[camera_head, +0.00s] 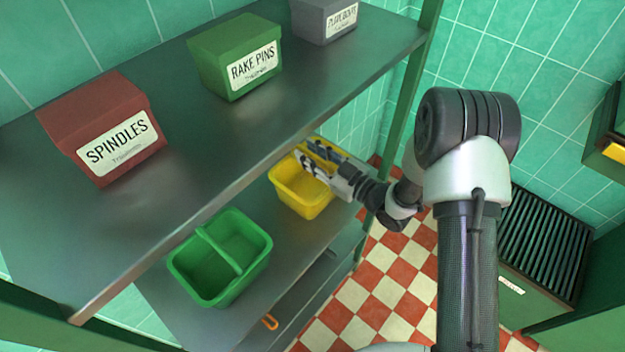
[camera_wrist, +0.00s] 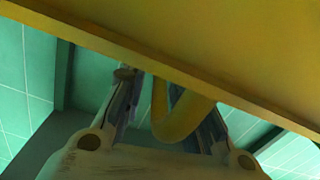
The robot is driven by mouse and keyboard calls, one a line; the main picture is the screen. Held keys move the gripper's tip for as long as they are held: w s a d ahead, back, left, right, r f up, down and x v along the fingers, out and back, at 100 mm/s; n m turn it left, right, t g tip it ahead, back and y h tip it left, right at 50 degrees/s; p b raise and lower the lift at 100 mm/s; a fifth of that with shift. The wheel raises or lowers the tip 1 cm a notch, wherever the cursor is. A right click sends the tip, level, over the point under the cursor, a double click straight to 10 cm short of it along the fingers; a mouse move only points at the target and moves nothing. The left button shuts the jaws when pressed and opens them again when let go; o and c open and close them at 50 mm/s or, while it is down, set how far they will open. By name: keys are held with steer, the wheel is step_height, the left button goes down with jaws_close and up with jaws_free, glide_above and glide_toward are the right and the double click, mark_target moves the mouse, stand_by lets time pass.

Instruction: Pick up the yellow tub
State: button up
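The yellow tub (camera_head: 299,190) stands on the lower metal shelf, to the right of a green tub. My gripper (camera_head: 312,157) reaches in from the right at the tub's back right rim and covers part of it. In the wrist view, the yellow tub's surface (camera_wrist: 230,45) fills the top. My gripper's fingers (camera_wrist: 165,105) are spread apart, with a curved yellow piece (camera_wrist: 178,118), perhaps the tub's handle, between them. A gap shows on the left side of that piece. The fingertips are hidden behind the yellow surface.
The green divided tub (camera_head: 220,258) is on the lower shelf. The upper shelf (camera_head: 215,150) overhangs it, carrying the red spindles box (camera_head: 103,128), the green rake pins box (camera_head: 236,58) and a grey box (camera_head: 325,18). A green shelf post (camera_head: 405,90) stands near my arm.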

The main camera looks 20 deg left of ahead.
jaws_close()
stand_by(0.3)
steer(key=shift+r, duration=0.1)
